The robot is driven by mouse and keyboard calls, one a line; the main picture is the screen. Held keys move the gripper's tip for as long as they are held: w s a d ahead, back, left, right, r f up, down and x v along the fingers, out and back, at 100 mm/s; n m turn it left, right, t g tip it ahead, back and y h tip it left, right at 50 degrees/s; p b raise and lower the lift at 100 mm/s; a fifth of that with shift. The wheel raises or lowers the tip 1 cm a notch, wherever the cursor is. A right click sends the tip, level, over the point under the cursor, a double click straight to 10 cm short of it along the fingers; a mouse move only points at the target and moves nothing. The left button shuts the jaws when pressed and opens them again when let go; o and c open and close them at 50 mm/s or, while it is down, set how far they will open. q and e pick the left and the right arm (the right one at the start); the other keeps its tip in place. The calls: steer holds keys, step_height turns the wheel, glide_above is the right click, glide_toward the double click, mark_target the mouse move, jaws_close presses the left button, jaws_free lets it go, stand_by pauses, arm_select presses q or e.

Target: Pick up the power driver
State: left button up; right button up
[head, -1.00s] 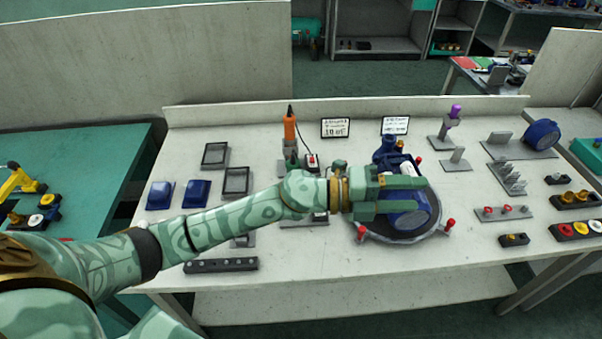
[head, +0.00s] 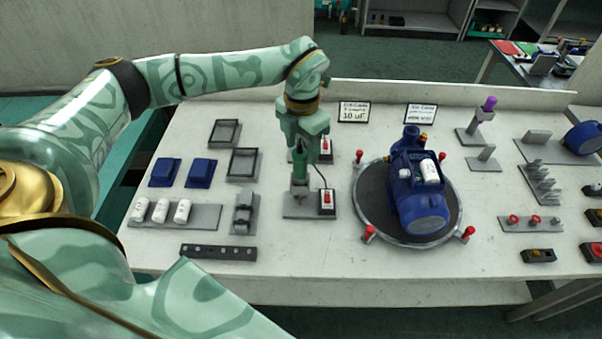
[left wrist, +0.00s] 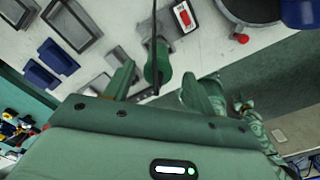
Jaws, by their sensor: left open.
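A green power driver (head: 300,171) stands upright in a grey stand on the white bench, beside a small box with a red switch (head: 327,200). In the left wrist view the driver (left wrist: 157,64) shows between my fingers, with a dark cable running up from it. My left gripper (head: 302,133) points down over the driver with its jaws open; it also shows in the left wrist view (left wrist: 158,88). I cannot tell whether a finger touches the driver. The orange tool seen earlier at the back stand is hidden behind my gripper. My right gripper is not in view.
A blue pump (head: 418,190) sits on a round turntable (head: 372,215) with red knobs, right of the driver. Grey trays (head: 243,164), blue blocks (head: 200,173) and white cylinders (head: 161,211) lie to the left. Two signs (head: 354,112) stand behind.

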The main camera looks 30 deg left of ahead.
mark_target(300, 166)
arm_select(q)
steer(key=f, duration=0.3)
steer(key=f+b, duration=0.1)
steer(key=f, duration=0.3)
steer(key=shift+s+a+f, duration=0.1)
steer(key=shift+s+a, duration=0.05)
steer(key=shift+a, duration=0.05)
steer(key=c, duration=1.1)
